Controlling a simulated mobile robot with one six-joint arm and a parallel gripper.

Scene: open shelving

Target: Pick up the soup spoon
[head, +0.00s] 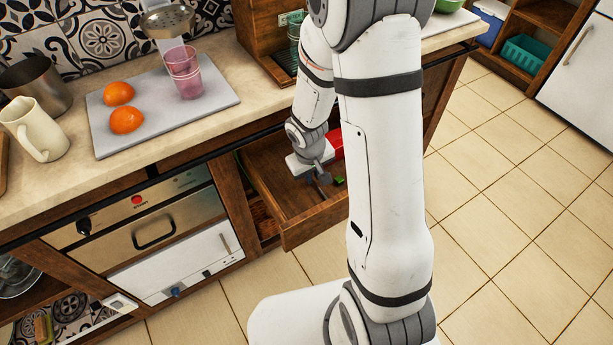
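My gripper (319,178) is inside the open wooden drawer (300,221) under the counter, pointing down towards its floor. The dark fingers are small here, and I cannot tell whether they are open or shut or whether anything is between them. I cannot make out a soup spoon in the drawer; my arm hides its right part. A small green thing (340,181) lies right of the fingers, partly hidden. A red thing (336,143) shows behind the gripper, partly covered by my arm.
The drawer walls stand around my gripper, with the counter edge above. On the counter, a grey board (215,101) holds two oranges (127,120) and pink cups (187,75). A metal utensil with a round head (168,20) rises behind the cups. An oven (150,232) is left of the drawer.

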